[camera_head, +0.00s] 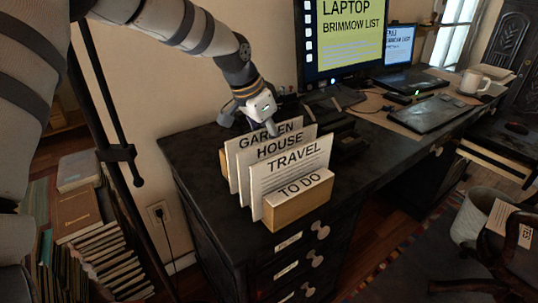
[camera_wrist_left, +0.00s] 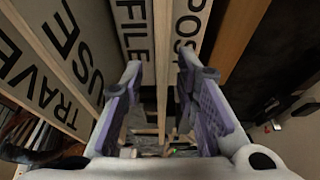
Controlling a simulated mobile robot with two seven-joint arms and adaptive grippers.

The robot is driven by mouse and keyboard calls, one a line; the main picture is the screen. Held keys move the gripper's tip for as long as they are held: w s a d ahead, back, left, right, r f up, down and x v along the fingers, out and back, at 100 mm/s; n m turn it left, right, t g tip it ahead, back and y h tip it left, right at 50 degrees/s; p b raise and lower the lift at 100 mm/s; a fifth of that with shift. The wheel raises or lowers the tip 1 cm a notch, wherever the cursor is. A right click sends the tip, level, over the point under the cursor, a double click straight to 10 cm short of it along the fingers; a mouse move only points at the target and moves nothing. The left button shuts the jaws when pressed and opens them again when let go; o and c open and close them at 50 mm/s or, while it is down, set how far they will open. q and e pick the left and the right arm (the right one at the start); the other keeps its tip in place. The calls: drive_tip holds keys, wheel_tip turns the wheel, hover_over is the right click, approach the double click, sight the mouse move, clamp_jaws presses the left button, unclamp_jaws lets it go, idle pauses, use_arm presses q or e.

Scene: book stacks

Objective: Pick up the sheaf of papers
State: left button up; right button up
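A wooden letter holder (camera_head: 300,203) marked TO DO stands on the dark desk. Upright white sheets labelled GARDEN (camera_head: 241,145), HOUSE (camera_head: 258,165) and TRAVEL (camera_head: 290,175) fill it; which one is the sheaf of papers, I cannot tell. My left gripper (camera_head: 250,124) is at the rear of the holder, pointing down. In the left wrist view the left gripper (camera_wrist_left: 160,74) is open, its fingers apart over panels labelled FILE (camera_wrist_left: 133,38) and POST (camera_wrist_left: 191,28), with a thin pale edge between them. Contact is unclear. My right gripper is not in view.
Stacked books (camera_head: 100,240) are at the lower left. Dark items crowd the desk just right of the holder.

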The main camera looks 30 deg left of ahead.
use_arm(q)
drive_tip(key=shift+w+f, duration=0.25)
drive_tip(key=shift+f, duration=0.35)
drive_tip(key=shift+r, duration=0.2)
drive_tip(key=shift+f, duration=0.25)
clamp_jaws()
